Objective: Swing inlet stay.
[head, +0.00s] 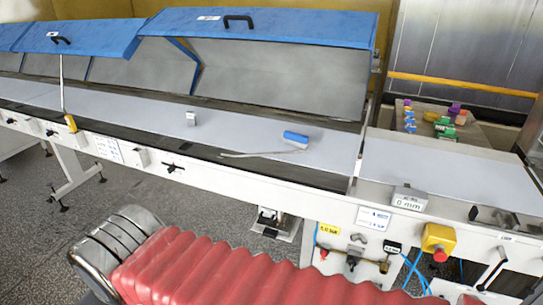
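A thin pale stay rod (62,85) with a yellow grip (71,124) shows at the left in the head view. It runs from near the front edge of a raised blue hood (75,38) down to the front rail of the long machine, close to upright. I cannot tell whether its lower end is seated or loose, or whether it is the inlet stay. A second blue hood (260,26) with a black handle stands raised to its right. My gripper is not in view.
A blue-handled tool (296,138) and a small grey block (191,118) lie on the pale belt (240,132). A grey "0 mm" display (409,198) and a red-and-yellow stop button (438,242) are at the right. Coloured pieces (440,124) sit behind the belt.

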